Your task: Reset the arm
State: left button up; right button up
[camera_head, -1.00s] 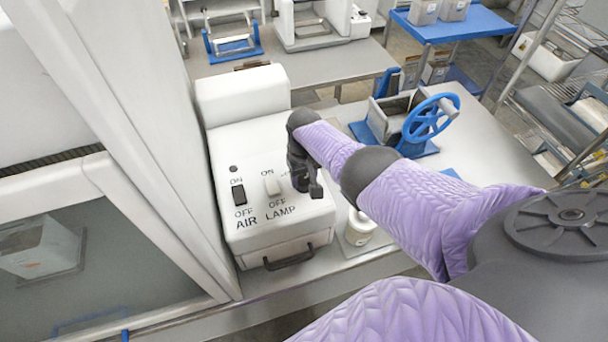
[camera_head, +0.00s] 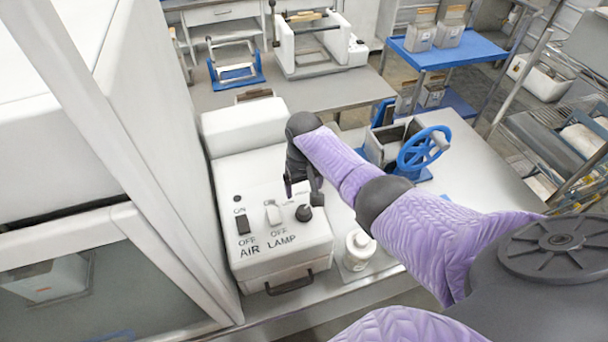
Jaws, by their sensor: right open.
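My right arm, in a purple padded sleeve, reaches in from the right in the head view. My right gripper (camera_head: 303,186) is dark and open, with nothing seen between its fingers. It hangs above the white control box (camera_head: 285,262), close to a black knob (camera_head: 304,213) on the panel's right side. I cannot tell whether a fingertip touches the knob. The panel also has a black AIR switch (camera_head: 243,224) and a white LAMP switch (camera_head: 273,214). My left gripper is not in view.
A white cabinet with a glass front (camera_head: 60,285) stands at the left. A white bottle (camera_head: 359,250) stands right of the box. A device with a blue handwheel (camera_head: 424,148) sits behind my forearm. The bench top (camera_head: 470,165) is clear to its right.

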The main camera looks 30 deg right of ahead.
jog(key=shift+r, duration=0.5)
